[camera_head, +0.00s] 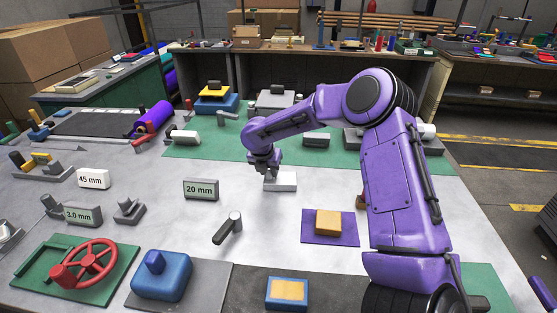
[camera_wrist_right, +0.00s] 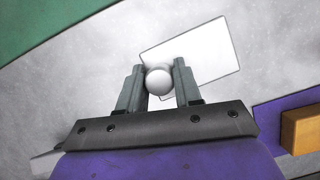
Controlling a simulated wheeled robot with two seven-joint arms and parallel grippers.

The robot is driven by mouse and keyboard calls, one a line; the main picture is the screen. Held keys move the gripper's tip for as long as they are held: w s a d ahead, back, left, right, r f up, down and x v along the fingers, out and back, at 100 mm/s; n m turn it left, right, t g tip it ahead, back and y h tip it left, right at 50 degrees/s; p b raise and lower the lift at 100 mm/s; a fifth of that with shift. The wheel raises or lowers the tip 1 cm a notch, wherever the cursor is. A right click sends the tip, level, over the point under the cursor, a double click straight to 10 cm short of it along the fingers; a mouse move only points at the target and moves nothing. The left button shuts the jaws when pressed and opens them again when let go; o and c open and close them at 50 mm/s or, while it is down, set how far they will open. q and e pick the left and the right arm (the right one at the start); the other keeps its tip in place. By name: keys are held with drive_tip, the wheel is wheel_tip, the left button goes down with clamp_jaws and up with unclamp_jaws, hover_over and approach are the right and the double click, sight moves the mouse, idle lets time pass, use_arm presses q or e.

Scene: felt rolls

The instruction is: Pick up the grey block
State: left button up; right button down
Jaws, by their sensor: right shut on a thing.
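The pale grey block (camera_head: 283,182) is in the middle of the table in the camera_head view, directly below my right gripper (camera_head: 268,166). In the right wrist view the block (camera_wrist_right: 205,55) shows as a light rectangle beyond the fingertips. My right gripper (camera_wrist_right: 158,80) is shut on a round pale knob (camera_wrist_right: 158,82), which appears to stand on top of the block. Whether the block is clear of the table or resting on it, I cannot tell. My left gripper is not in view.
A yellow block on a purple mat (camera_head: 343,239) lies to the right. A grey handle (camera_head: 228,229) and a 20 mm sign (camera_head: 201,190) stand to the left. A green strip (camera_head: 210,150) with pale blocks runs behind. Bare table surrounds the grey block.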

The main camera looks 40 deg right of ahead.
drive_tip(key=shift+r, duration=0.1)
drive_tip(key=shift+w+r+b, duration=0.15)
drive_tip(key=shift+r+b, duration=0.15)
drive_tip(key=shift+r, duration=0.25)
drive_tip(key=s+a+r+p, duration=0.3)
drive_tip(key=s+a+r, duration=0.6)
drive_tip(key=r, duration=0.3)
drive_tip(key=shift+s+a, duration=0.35)
drive_tip(key=shift+s, duration=0.25)
drive_tip(key=shift+f, duration=0.1)
